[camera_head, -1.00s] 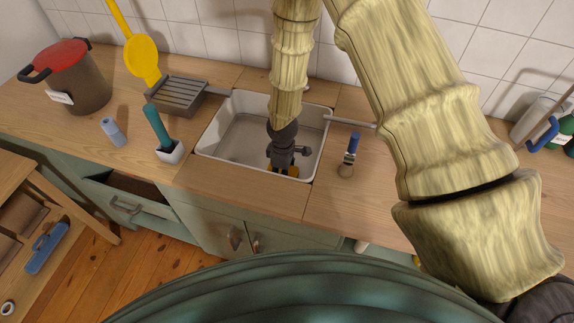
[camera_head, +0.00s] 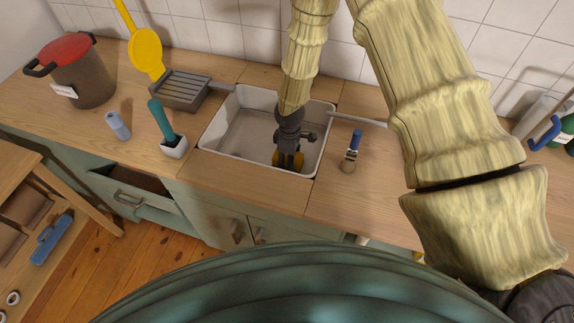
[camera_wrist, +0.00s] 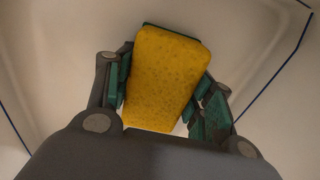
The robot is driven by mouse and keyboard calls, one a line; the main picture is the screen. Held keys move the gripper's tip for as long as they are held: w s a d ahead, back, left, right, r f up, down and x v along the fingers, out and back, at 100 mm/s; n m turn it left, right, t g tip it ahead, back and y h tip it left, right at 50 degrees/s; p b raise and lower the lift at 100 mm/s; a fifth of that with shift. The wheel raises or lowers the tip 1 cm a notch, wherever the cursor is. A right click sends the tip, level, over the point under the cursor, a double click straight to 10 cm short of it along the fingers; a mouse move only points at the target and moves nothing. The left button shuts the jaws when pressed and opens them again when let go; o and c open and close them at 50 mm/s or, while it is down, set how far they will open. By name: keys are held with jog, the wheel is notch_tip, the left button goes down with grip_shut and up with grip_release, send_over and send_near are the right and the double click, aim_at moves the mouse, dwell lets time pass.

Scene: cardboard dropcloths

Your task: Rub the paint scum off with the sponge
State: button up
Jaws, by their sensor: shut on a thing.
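My gripper (camera_wrist: 162,95) is shut on a yellow sponge (camera_wrist: 162,75) with a green backing just showing at its far edge. In the head view my gripper (camera_head: 288,162) points down inside the white sink (camera_head: 222,130), near its front right part. Only slivers of the sponge show there beside the fingers. I cannot tell whether the sponge touches the sink floor. The sink floor looks dull greyish brown, but no distinct patch of paint scum can be made out. My gripper hides part of the floor.
A green-handled brush in a white holder (camera_head: 174,148) and a blue-grey roll (camera_head: 118,125) stand left of the sink. A grey rack (camera_head: 185,90) sits behind them. The sink walls enclose my gripper closely.

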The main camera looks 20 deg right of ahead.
jog(key=shift+w+d, duration=0.6)
jog(key=shift+w, duration=0.15)
jog(key=shift+r+p, duration=1.65)
jog(key=shift+r, duration=0.8)
